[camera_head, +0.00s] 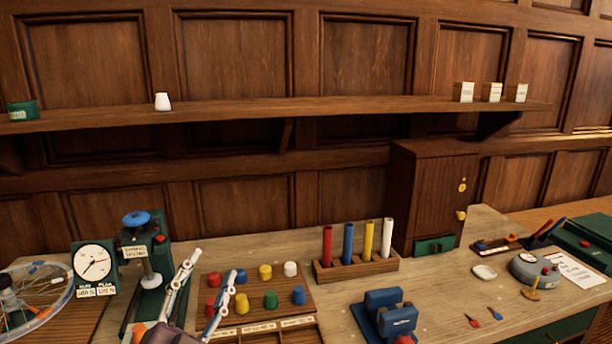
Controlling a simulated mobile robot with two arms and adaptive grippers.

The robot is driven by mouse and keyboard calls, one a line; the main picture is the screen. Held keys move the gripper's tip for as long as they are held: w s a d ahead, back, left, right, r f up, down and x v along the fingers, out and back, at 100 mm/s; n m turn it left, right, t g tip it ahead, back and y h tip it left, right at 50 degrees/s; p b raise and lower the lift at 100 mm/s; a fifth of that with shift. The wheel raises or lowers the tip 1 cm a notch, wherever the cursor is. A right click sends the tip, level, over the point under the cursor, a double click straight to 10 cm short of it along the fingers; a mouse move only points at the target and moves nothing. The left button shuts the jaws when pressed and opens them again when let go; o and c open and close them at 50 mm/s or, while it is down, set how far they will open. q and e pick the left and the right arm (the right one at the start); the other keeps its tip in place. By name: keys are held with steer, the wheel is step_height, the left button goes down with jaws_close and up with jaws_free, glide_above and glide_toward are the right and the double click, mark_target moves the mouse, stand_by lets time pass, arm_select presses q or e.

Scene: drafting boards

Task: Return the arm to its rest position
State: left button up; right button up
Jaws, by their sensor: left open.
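My left gripper (203,285) shows at the lower left of the head view, with its two fingers spread apart and pointing up. The left arm's links are mostly below the picture edge. My right gripper is not in view.
A green press (155,245) with a blue knob and a dial gauge (94,262) stand left of the gripper. A rack of coloured tubes (357,267), a blue vise (388,312) and a wooden cabinet (429,190) stand to the right. A shelf (270,109) runs above.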

arm_select(q)
steer(key=s+a+f+n+g+y, duration=0.2)
steer(key=s+f+n+g, duration=0.1)
steer(key=f, duration=0.5)
steer(key=s+a+f+n+g+y, duration=0.2)
steer(key=s+a+f+g, duration=0.1)
steer(key=f, duration=0.4)
steer(key=s+a+f+n+g+y, duration=0.2)
steer(key=s+f+n+g, duration=0.1)
steer(key=f, duration=0.5)
steer(key=s+d+f+n+g+h, duration=0.15)
steer(key=s+f+g, duration=0.25)
steer(key=s+f, duration=0.45)
steer(key=s+d+f+m+g+h, duration=0.15)
steer(key=s+f+g, duration=0.35)
steer(key=s, duration=0.6)
step_height(320, 180, down, 26)
steer(key=s+r+g, duration=0.1)
steer(key=s, duration=0.1)
steer(key=s+a+f+g, duration=0.1)
steer(key=s+a+f, duration=0.1)
steer(key=s+f, duration=1.4)
steer(key=shift+s+a+f+n+y, duration=0.15)
steer(key=shift+s+f+n+y, duration=0.2)
steer(key=shift+s, duration=0.3)
steer(key=shift+c, duration=0.6)
